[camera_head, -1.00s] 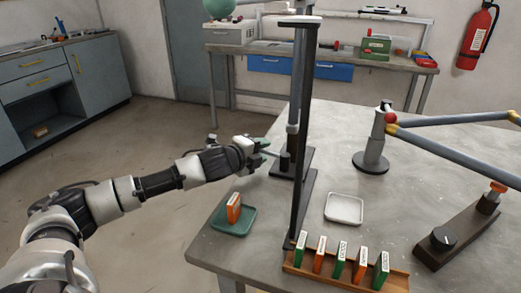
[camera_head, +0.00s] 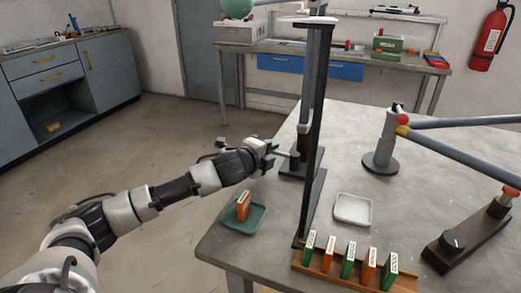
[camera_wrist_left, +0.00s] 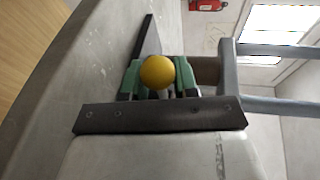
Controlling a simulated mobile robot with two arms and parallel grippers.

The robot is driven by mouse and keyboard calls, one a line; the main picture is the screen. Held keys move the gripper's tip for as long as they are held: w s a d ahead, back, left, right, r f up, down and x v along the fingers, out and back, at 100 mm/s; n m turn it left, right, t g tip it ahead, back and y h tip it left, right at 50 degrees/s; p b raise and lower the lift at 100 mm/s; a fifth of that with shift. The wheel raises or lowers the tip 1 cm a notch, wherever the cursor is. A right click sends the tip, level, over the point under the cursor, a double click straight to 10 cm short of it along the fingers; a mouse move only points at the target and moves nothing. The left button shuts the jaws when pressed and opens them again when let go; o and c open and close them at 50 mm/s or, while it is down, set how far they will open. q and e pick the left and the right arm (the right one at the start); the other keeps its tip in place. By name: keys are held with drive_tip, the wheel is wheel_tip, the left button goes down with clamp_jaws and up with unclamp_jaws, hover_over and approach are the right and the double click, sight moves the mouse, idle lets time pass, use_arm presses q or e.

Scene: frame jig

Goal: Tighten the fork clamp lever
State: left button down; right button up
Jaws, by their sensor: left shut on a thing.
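My left gripper (camera_head: 272,149) reaches in from the left to the foot of the upright post of the frame jig. In the left wrist view its green-padded fingers (camera_wrist_left: 158,84) are closed around a yellow ball knob (camera_wrist_left: 157,72), which I take as the end of the fork clamp lever. In the head view a short grey lever (camera_head: 284,154) runs from the fingers to the clamp at the post foot (camera_head: 297,163). The knob is hidden there by the gripper. My right gripper is not in view.
A green tray (camera_head: 233,225) with an orange box (camera_head: 243,205) sits near the table's left edge. A white tray (camera_head: 352,210), a wooden rack (camera_head: 330,272) of several boxes and a grey stand (camera_head: 381,160) are farther right. A tall dark post (camera_head: 316,120) rises beside my gripper.

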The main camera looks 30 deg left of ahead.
use_arm(q)
drive_tip(key=shift+f, duration=0.1)
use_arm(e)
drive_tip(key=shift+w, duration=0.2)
use_arm(q)
drive_tip(key=c, duration=1.2)
unclamp_jaws()
drive_tip(key=shift+o, duration=0.2)
drive_tip(key=shift+s, duration=0.1)
drive_tip(key=shift+s, duration=0.25)
drive_tip(key=v, duration=0.9)
drive_tip(key=shift+b, duration=0.35)
drive_tip(key=shift+s+r, duration=0.3)
drive_tip(key=shift+s, duration=0.25)
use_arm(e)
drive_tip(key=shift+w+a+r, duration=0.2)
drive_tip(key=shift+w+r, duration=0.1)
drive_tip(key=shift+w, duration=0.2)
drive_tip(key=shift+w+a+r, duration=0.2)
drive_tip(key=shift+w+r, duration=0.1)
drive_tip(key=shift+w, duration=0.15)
